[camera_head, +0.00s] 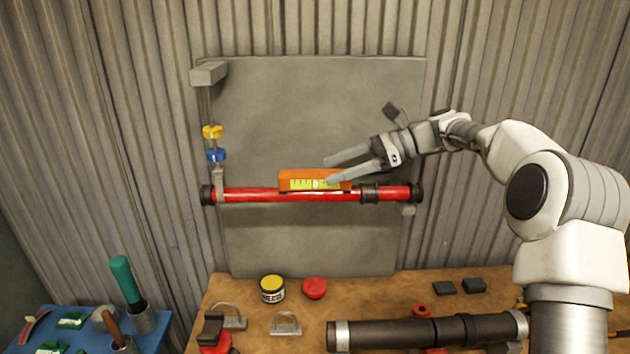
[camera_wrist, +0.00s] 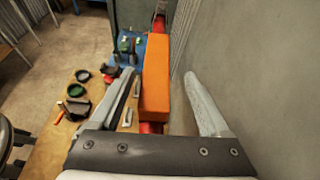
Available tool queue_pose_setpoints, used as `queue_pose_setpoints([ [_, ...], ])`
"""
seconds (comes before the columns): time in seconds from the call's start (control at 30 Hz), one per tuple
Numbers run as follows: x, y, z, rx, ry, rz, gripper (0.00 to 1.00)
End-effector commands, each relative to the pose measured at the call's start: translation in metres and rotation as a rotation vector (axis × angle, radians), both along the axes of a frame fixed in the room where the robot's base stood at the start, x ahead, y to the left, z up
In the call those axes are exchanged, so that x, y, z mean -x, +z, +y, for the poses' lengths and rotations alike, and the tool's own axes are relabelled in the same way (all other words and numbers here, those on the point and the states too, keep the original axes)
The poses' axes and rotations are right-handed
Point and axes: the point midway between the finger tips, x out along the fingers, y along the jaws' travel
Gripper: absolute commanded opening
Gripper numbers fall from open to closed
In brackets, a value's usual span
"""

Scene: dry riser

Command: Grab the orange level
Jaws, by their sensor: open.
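The orange level (camera_head: 298,177), with a yellow-green scale on its face, rests lengthwise along the top of the horizontal red pipe (camera_head: 260,195). My gripper (camera_head: 328,171) is open at the level's right part, with one finger showing in front of it and the other above and behind. In the wrist view the level (camera_wrist: 155,75) lies between the two spread fingers of my gripper (camera_wrist: 160,95). A gap shows between the level and the right finger. I cannot tell whether the left finger touches it. The fingers hide part of the level's right end in the head view.
The pipe is mounted before a grey panel (camera_head: 320,110). Yellow and blue valve pieces (camera_head: 214,143) stand at its left. Below, a wooden table (camera_head: 250,300) carries a yellow-labelled jar (camera_head: 272,288), a red cap (camera_head: 315,288), brackets and a dark pipe (camera_head: 400,333).

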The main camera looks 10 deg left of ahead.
Motion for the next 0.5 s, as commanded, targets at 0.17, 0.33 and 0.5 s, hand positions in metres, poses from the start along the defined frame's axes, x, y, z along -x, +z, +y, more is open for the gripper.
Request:
queue_pose_setpoints([
  [0.17, 0.008, -0.007, 0.016, 0.001, 0.003, 0.003, 0.80],
  [0.33, 0.014, -0.017, 0.038, -0.001, 0.002, 0.001, 0.80],
  [0.5, 0.016, -0.021, 0.047, -0.001, 0.001, 0.002, 0.80],
])
